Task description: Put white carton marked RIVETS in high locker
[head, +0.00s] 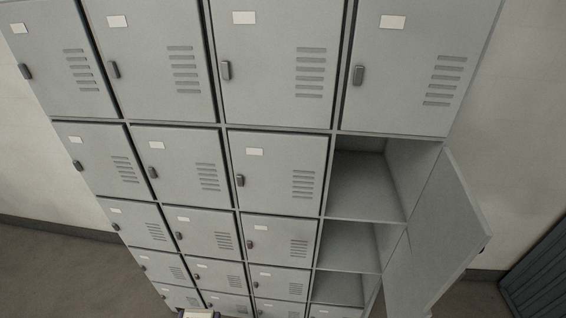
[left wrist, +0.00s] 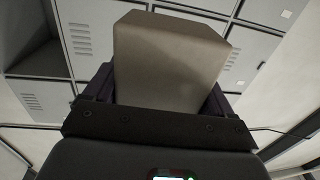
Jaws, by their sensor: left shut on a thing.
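My left gripper (left wrist: 158,92) is shut on a pale box-shaped carton (left wrist: 172,58) in the left wrist view, a finger on each side of it. The carton's shown faces look plain and shaded; no RIVETS marking can be read. In the head view only a small bit of the left gripper with the carton (head: 198,313) shows at the bottom edge, in front of the lower lockers. In the right column of the lockers, below the closed top door, an open empty compartment (head: 365,185) shows. My right gripper is not in view.
A grey locker bank (head: 275,128) fills the view, its other doors mostly shut. Further open compartments (head: 345,245) lie under the upper one. An open door (head: 437,220) swings out on their right. A dark blue slatted object (head: 540,275) stands at the far right.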

